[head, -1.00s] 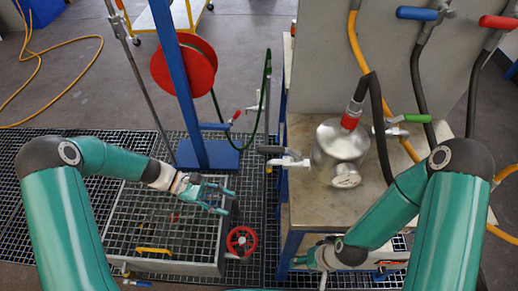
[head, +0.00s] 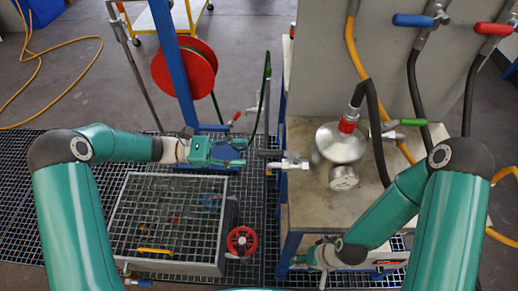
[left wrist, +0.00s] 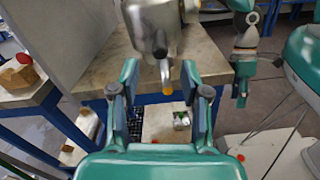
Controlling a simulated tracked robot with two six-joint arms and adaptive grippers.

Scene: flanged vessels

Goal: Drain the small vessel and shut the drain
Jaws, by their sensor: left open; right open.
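The small metal vessel (head: 338,146) stands on the bench, with a red-banded hose fitting on top. Its drain pipe (head: 290,164) sticks out to the left past the bench edge, with a dark handle (head: 270,153) beside it. In the left wrist view the vessel (left wrist: 152,25) is ahead, and the drain spout (left wrist: 166,76) with an orange tip appears between my fingers, not touching them. My left gripper (head: 240,154) is open and empty, left of the drain, fingers pointing right; it also shows in the left wrist view (left wrist: 160,105). My right gripper (head: 300,262) is low by the bench's front edge.
The bench top (head: 305,205) is bare in front of the vessel. A green-handled valve (head: 405,122) and dark hoses lie to its right. A grated box (head: 165,225) with a red handwheel (head: 242,240) stands lower left. A blue post and red reel (head: 195,68) rise behind my left gripper.

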